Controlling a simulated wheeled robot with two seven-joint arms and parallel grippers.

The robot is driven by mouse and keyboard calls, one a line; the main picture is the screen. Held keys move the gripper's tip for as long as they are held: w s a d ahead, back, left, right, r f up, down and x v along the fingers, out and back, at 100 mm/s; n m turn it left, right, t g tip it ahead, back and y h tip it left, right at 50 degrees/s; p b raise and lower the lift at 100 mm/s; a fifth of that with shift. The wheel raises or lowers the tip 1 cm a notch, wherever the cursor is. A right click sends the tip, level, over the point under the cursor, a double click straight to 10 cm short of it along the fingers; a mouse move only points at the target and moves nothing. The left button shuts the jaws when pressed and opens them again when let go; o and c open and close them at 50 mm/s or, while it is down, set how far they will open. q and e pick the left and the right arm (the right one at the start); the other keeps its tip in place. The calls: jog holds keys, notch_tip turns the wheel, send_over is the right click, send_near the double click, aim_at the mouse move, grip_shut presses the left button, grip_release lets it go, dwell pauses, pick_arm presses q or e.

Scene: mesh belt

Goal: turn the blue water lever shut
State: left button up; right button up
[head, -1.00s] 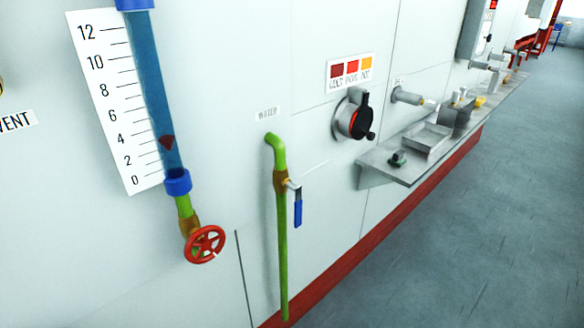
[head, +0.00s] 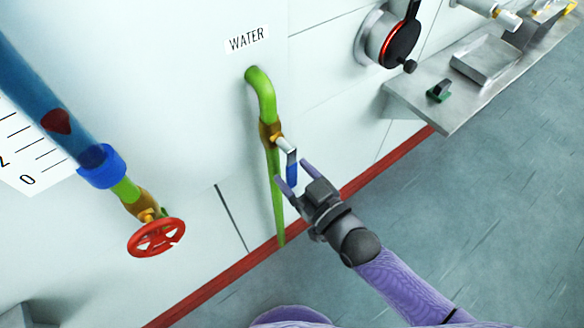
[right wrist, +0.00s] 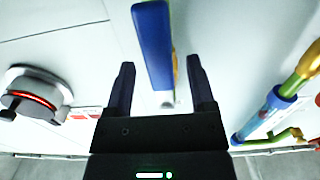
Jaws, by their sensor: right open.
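The blue water lever (head: 291,172) hangs downward from a brass valve (head: 270,134) on the green pipe (head: 261,95) under the WATER label. My right gripper (head: 295,177) is at the lever, with its two fingers apart and the lever's lower part appearing between them. In the right wrist view the blue lever (right wrist: 153,45) lies ahead of the open fingers (right wrist: 160,64), between their lines but nearer the left finger. I see no finger clearly touching it. My left gripper is not in view.
A red handwheel (head: 156,238) sits left, below a blue gauge tube (head: 66,120). A round black and red dial (head: 392,40) and a metal shelf (head: 455,95) with a tray (head: 490,60) are on the right. The floor is clear.

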jog(key=shift+w+a, duration=0.4)
jog(key=shift+w, duration=0.1)
jog(key=shift+c, duration=0.3)
grip_shut()
dwell(0.8)
